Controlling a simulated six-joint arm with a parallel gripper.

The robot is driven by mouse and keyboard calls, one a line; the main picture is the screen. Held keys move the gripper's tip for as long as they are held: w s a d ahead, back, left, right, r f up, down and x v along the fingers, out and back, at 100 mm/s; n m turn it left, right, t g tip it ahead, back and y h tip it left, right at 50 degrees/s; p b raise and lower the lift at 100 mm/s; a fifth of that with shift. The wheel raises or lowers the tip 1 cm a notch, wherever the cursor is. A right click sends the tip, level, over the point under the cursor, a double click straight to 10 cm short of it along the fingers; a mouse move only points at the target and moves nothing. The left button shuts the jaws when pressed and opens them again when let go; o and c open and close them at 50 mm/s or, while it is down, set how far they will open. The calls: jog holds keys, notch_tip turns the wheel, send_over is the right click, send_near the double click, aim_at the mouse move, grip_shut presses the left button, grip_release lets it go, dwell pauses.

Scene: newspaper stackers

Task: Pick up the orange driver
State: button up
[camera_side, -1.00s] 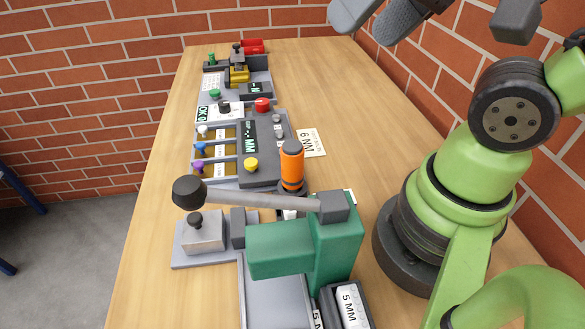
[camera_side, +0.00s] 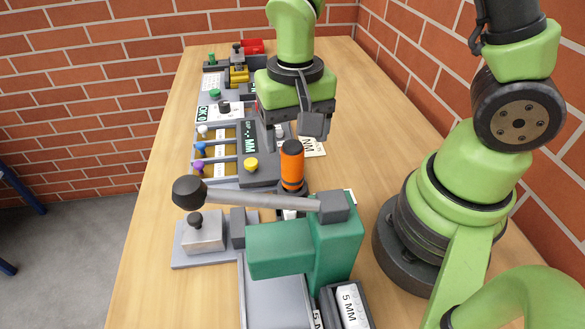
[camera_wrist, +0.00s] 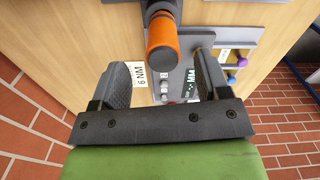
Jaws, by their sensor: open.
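The orange driver (camera_side: 291,165) stands upright with a dark cap and dark lower bands, just behind the green press in the side view. In the wrist view the orange driver (camera_wrist: 162,42) shows at the top centre, its near end just beyond the line between my fingertips. My gripper (camera_side: 297,135) is above the bench behind the driver in the side view, apart from it. In the wrist view my gripper (camera_wrist: 160,65) has its two dark fingers wide apart with nothing between them. The driver's lower end is partly hidden by the press lever.
The green press (camera_side: 305,250) with its long grey lever (camera_side: 255,199) stands close in front of the driver. A grey station with a yellow knob (camera_side: 251,165) lies to its left. Bare wooden table (camera_side: 380,130) is at the right.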

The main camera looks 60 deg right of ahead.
aim_at(293, 149)
jog(key=shift+w+f, duration=0.2)
jog(key=shift+f, duration=3)
jog(key=c, duration=1.1)
jog(key=shift+r, duration=0.1)
jog(key=shift+r, duration=4.95)
